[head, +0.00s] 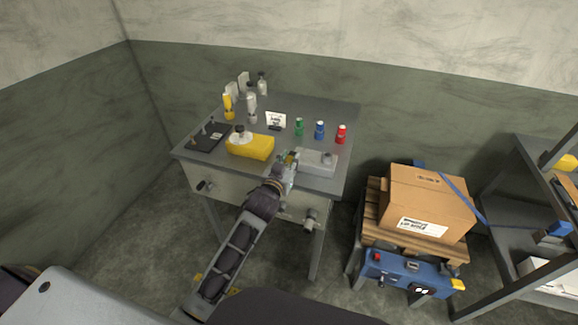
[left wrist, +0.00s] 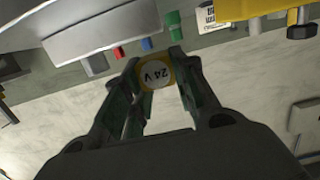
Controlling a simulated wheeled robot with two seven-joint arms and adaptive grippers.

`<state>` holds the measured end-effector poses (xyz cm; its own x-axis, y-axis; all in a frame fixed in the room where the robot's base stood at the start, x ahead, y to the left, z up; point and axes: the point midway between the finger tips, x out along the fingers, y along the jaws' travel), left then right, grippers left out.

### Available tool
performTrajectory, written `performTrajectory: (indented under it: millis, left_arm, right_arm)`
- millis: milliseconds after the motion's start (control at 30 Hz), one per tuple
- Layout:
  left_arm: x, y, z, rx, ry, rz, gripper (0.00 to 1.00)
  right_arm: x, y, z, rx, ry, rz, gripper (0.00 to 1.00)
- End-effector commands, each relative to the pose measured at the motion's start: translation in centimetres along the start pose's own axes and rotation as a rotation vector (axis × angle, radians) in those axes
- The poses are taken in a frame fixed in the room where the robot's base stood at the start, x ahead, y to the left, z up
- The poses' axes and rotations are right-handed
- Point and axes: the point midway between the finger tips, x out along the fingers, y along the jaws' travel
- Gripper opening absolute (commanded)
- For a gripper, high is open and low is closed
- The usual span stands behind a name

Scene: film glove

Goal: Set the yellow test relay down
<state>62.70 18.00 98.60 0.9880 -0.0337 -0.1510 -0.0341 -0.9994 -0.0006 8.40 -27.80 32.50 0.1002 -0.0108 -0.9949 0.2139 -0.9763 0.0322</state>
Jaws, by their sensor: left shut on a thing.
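The yellow test relay (left wrist: 157,66) has a pale round face marked "24 V". My left gripper (left wrist: 158,82) is shut on it, with a fingertip on each side. In the head view my left gripper (head: 287,161) is at the front edge of the grey workbench (head: 285,101), between a yellow case (head: 252,148) and a grey metal box (head: 318,161). The relay is mostly hidden there by the gripper. I cannot tell whether it touches the bench. My right gripper is not in view.
Green (head: 299,127), blue (head: 319,130) and red (head: 341,134) cylinders stand behind the grey box. A small white sign (head: 276,121) stands left of them. A dark mat (head: 208,137) lies at the bench's left. A carton (head: 425,203) on a pallet stands to the right.

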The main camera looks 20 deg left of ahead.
Motion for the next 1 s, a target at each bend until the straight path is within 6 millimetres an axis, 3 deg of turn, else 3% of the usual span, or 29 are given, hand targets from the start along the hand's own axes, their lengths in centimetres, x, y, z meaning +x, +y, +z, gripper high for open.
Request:
performTrajectory:
  millis: [200,700,733,867,1000]
  left_arm:
    - [0.3,0.0,1.9,0.000,-0.001,0.000,0.00]
    - [0.3,0.0,2.4,0.000,0.000,0.000,0.00]
    - [0.3,0.0,2.4,0.000,-0.001,0.000,0.30]
    - [0.3,0.0,2.3,0.000,-0.001,0.000,0.47]
    - [0.3,0.0,2.3,0.000,-0.001,0.000,0.49]
  right_arm:
    - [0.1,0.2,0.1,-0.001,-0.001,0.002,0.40]
    - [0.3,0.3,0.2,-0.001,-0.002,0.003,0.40]
    - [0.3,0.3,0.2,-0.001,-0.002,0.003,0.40]
    - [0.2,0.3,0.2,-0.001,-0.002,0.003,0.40]
    - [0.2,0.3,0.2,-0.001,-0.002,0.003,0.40]
